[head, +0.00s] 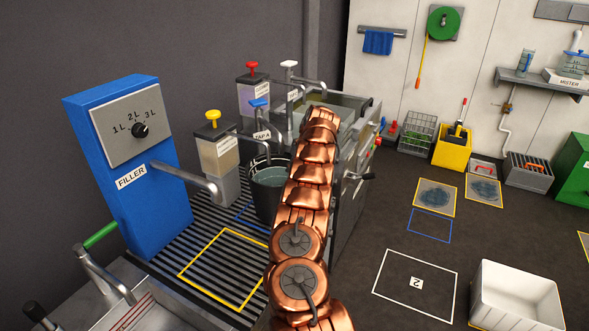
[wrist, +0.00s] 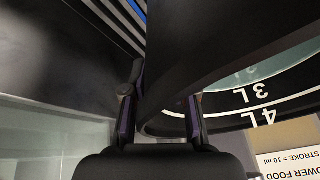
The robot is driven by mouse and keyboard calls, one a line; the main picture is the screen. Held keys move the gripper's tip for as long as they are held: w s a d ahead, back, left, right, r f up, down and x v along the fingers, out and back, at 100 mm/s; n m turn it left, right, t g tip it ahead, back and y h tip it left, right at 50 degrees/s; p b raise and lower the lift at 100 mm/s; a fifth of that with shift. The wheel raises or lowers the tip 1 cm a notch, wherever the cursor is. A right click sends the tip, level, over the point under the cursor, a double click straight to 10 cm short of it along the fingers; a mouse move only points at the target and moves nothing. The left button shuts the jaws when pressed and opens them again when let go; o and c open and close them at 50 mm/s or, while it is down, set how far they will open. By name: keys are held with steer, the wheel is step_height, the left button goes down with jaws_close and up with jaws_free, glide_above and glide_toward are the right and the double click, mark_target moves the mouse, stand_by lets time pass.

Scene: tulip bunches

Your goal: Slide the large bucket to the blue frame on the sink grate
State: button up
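The large dark bucket (head: 268,193) stands upright on the sink grate (head: 215,222), with greenish liquid inside. Part of the blue frame (head: 243,213) shows on the grate at the bucket's left; the bucket and my arm hide the rest, so I cannot tell how far the bucket lies within it. In the wrist view, my gripper (wrist: 162,106) has one finger on each side of the bucket's wall (wrist: 205,45), at the rim. I cannot tell whether both fingers press on it. White 3L and 4L marks show inside the bucket. My arm hides the gripper in the head view.
The blue filler (head: 150,165) and its spout stand left of the grate. An empty yellow frame (head: 225,268) leaves clear grate in front.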

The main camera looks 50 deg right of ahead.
steer(key=shift+o, duration=0.3)
steer(key=shift+s, duration=0.1)
steer(key=v, duration=1.2)
stand_by(0.3)
